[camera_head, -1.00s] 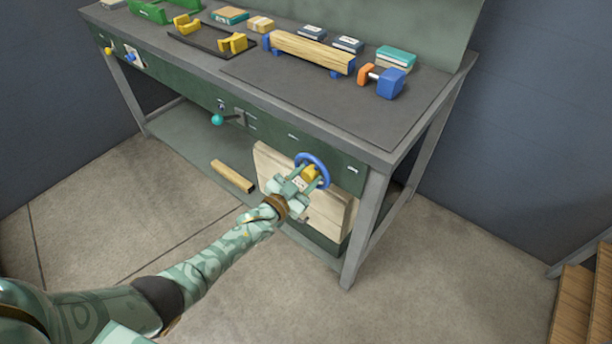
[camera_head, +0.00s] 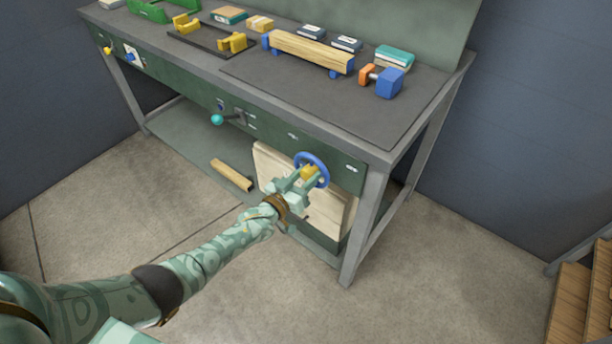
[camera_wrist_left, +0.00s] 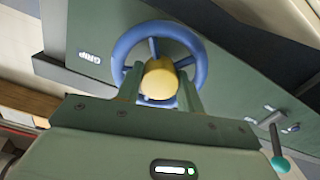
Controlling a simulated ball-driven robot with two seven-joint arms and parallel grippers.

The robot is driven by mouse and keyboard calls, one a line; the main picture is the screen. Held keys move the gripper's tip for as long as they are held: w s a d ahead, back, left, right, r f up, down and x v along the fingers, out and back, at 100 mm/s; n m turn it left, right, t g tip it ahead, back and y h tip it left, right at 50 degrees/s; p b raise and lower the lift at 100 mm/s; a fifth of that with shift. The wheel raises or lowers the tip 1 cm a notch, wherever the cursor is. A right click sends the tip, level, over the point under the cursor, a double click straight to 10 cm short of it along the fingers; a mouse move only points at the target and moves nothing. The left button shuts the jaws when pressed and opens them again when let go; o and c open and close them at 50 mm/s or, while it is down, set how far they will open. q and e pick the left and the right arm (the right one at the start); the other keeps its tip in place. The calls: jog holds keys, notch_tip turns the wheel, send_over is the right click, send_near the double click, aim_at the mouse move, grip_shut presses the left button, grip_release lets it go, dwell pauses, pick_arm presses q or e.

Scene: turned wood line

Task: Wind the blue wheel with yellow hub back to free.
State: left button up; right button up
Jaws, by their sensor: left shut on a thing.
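The blue wheel (camera_head: 312,160) with its yellow hub (camera_head: 308,172) is on the green front panel of the bench, near its right end. The wheel (camera_wrist_left: 199,60) and the round yellow hub (camera_wrist_left: 159,80) also show in the left wrist view. My left gripper (camera_head: 306,176) is at the wheel, its fingers on both sides of the yellow hub. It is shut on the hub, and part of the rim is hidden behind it. In the wrist view a "GRIP" label (camera_wrist_left: 90,57) stands left of the wheel. My right gripper is not in view.
A teal-knobbed lever (camera_head: 217,119) sticks out of the panel left of the wheel. A pale board (camera_head: 275,165) leans below the panel, and a wood bar (camera_head: 232,174) lies on the lower shelf. A beam on blue supports (camera_head: 310,52) is on the benchtop.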

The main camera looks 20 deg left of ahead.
pick_arm(q)
jog(key=shift+f, duration=0.15)
jog(key=o, duration=0.7)
jog(key=shift+s+a, duration=0.1)
jog(key=shift+s, duration=0.15)
jog(key=p+v, duration=0.5)
jog(key=v, duration=1)
jog(key=shift+s+a, duration=0.15)
jog(key=shift+s, duration=0.25)
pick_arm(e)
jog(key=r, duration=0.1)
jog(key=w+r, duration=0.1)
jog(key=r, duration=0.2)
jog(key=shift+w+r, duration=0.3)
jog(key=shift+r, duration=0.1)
